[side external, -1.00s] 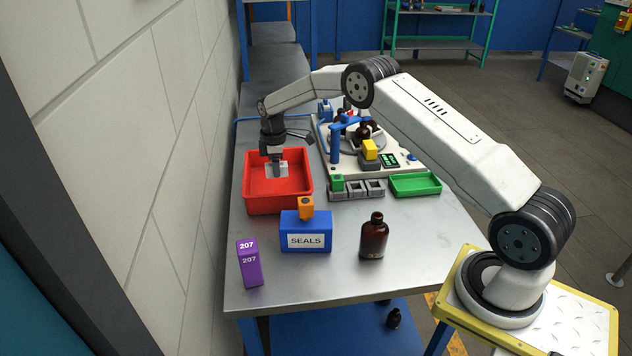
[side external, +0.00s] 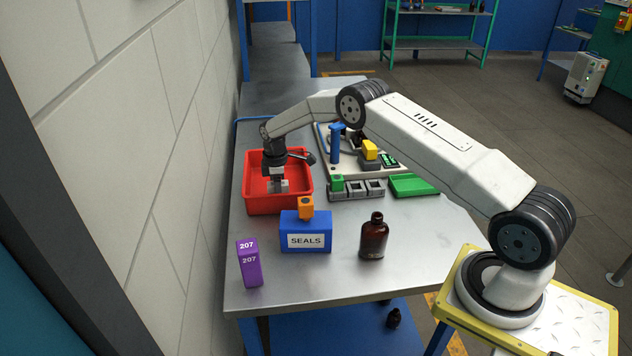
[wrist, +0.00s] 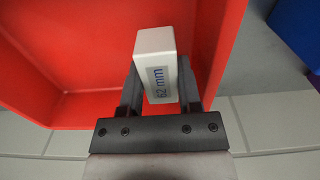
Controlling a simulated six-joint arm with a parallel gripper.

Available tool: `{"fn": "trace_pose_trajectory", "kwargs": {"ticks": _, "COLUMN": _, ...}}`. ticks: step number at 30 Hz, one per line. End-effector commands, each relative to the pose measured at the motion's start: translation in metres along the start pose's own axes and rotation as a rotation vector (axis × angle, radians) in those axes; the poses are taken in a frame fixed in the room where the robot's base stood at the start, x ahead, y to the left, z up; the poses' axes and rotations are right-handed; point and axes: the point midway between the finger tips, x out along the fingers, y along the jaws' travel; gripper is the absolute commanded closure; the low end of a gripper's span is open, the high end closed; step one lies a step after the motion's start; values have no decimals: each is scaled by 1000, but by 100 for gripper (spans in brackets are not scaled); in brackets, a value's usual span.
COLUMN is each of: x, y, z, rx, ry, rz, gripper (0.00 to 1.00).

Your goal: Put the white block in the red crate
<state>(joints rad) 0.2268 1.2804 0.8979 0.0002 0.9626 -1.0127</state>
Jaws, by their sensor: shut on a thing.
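The white block (wrist: 155,52), labelled "62 mm", is between the fingers of my gripper (wrist: 158,92) in the wrist view. My gripper is shut on it. In the side view my gripper (side external: 277,183) points down inside the red crate (side external: 262,206), and the white block shows at its tips, partly hidden by the fingers. The crate's red floor and walls surround the block in the wrist view. I cannot tell whether the block touches the crate floor.
A blue SEALS box (side external: 306,232) with an orange block (side external: 306,208) on top stands just in front of the crate. A purple 207 box (side external: 249,263) and an amber bottle (side external: 374,237) stand nearer. A green tray (side external: 413,186) and grey holders (side external: 356,188) are right of the crate.

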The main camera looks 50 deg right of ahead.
Motion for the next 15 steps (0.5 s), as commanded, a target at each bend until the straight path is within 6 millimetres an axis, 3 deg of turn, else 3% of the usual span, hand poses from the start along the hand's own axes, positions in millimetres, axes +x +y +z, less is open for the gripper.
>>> {"fn": "trace_pose_trajectory", "kwargs": {"ticks": 9, "x": 30, "y": 0, "z": 0, "rx": 0, "ry": 0, "rz": -1, "gripper": 100}}
{"fn": "trace_pose_trajectory", "kwargs": {"ticks": 15, "x": 34, "y": 0, "z": 0, "rx": 0, "ry": 1, "rz": 1, "gripper": 100}}
